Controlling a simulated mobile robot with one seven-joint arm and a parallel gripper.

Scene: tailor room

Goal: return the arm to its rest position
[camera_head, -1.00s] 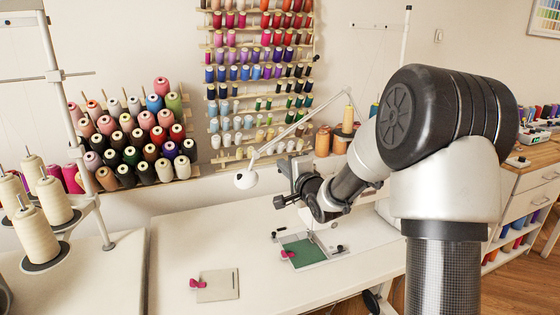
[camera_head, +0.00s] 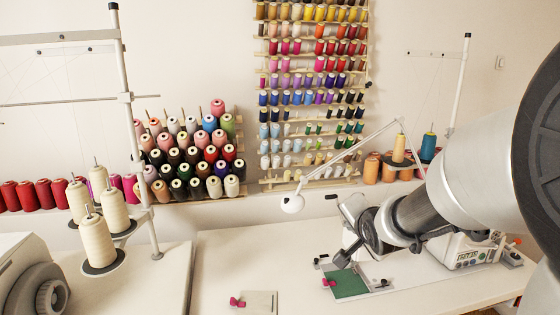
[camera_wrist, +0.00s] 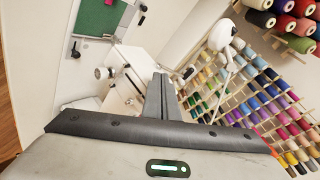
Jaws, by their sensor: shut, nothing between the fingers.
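My gripper (camera_head: 343,258) is at the end of my arm, which reaches in from the right in the head view. It is above the white sewing table (camera_head: 222,258), near the sewing machine (camera_head: 470,250). In the wrist view the fingers of my gripper (camera_wrist: 160,82) are together with nothing between them. A green piece (camera_head: 351,284) with a pink clip (camera_head: 328,281) lies on the table below the gripper; the green piece also shows at the top left of the wrist view (camera_wrist: 98,18). My arm hides part of the machine.
A pale square piece (camera_head: 262,302) with a pink clip lies front left. A thread stand with cream cones (camera_head: 95,240) is at the left. A lamp (camera_head: 292,203) arches behind the gripper. Spool racks (camera_head: 310,95) line the wall. The table's left middle is clear.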

